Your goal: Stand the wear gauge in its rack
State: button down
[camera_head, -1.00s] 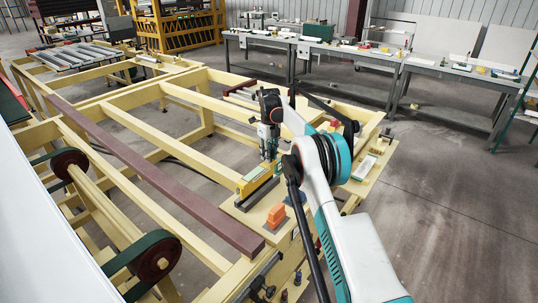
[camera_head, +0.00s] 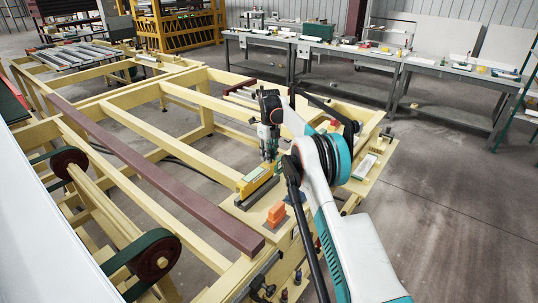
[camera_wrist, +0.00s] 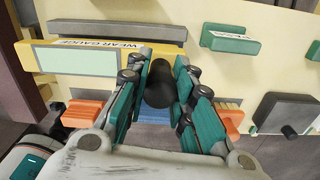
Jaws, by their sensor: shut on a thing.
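Orange blocks (camera_wrist: 82,113) stand close by, also in the head view (camera_head: 276,214). A green labelled block (camera_wrist: 230,40) and a dark block (camera_wrist: 288,115) are at right. A maroon beam (camera_head: 160,180) runs left of the station.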

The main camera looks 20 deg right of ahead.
jog(key=shift+f+b, duration=0.7)
jog(key=shift+f, duration=0.6)
jog(key=c, duration=1.3)
grip_release()
jog(key=shift+r, duration=0.15)
notch_tip(320, 180, up, 12)
jog(key=shift+f, duration=0.2)
jog(key=shift+r, duration=0.15)
